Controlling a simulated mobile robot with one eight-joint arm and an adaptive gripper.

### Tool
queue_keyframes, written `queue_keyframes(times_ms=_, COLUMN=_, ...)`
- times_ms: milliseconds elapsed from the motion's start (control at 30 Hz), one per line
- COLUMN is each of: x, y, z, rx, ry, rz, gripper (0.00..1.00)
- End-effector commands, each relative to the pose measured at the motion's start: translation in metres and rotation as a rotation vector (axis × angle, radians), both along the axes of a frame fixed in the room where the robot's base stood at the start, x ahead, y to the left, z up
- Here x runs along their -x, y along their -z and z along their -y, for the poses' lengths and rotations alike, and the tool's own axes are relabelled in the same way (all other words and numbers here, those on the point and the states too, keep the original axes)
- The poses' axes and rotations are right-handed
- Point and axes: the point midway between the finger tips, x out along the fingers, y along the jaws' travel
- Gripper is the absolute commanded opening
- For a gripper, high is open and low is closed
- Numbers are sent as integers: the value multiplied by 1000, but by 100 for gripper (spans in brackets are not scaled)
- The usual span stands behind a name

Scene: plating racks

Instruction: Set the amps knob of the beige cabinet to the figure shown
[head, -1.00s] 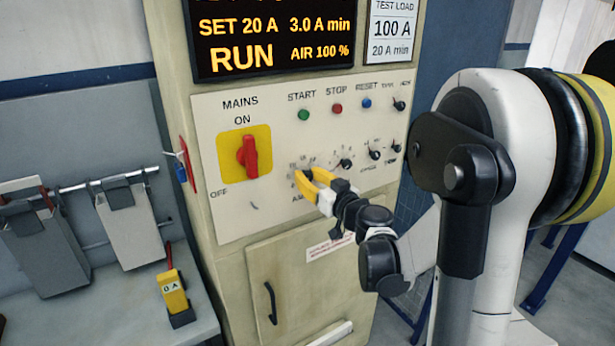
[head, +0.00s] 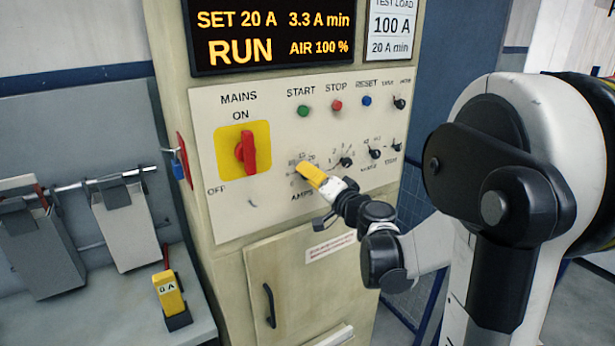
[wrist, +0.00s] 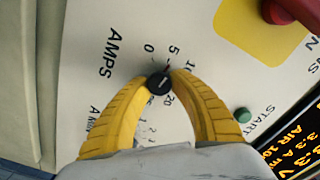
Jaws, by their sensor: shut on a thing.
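The beige cabinet (head: 270,225) has a pale control panel. Its amps knob sits low on the panel, mostly hidden by my gripper (head: 304,170) in the head view. In the wrist view the small black knob (wrist: 158,83) is between the two yellow fingertips of my gripper (wrist: 160,80), which are shut on it. Scale figures 0, 5, 10 and 20 show around the knob. A short dark-red mark beside it lies between 5 and 10, but I cannot tell the exact pointer setting. The display (head: 272,35) reads SET 20 A, 3.3 A min, RUN. The test load sign (head: 395,28) reads 100 A, 20 A min.
The red mains switch (head: 246,152) on its yellow plate is left of the gripper. Start (head: 303,111), stop (head: 337,105) and reset (head: 367,101) buttons sit above. Smaller knobs (head: 346,161) are close on the right. A yellow meter (head: 169,292) stands on the left bench.

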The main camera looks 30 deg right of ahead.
Motion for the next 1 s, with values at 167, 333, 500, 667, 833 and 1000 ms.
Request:
queue_keyframes(times_ms=167, x=0, y=2, z=0, rx=-165, ry=0, rz=-6, gripper=0)
queue_keyframes(times_ms=333, x=0, y=2, z=0, rx=-327, ry=0, rz=-11, gripper=0)
queue_keyframes(times_ms=500, x=0, y=3, z=1, rx=-489, ry=0, rz=-17, gripper=0)
queue_keyframes(times_ms=667, x=0, y=3, z=1, rx=-640, ry=0, rz=-22, gripper=0)
queue_keyframes(times_ms=833, x=0, y=3, z=1, rx=-802, ry=0, rz=-27, gripper=0)
queue_keyframes(times_ms=1000, x=0, y=4, z=0, rx=-963, ry=0, rz=-33, gripper=0)
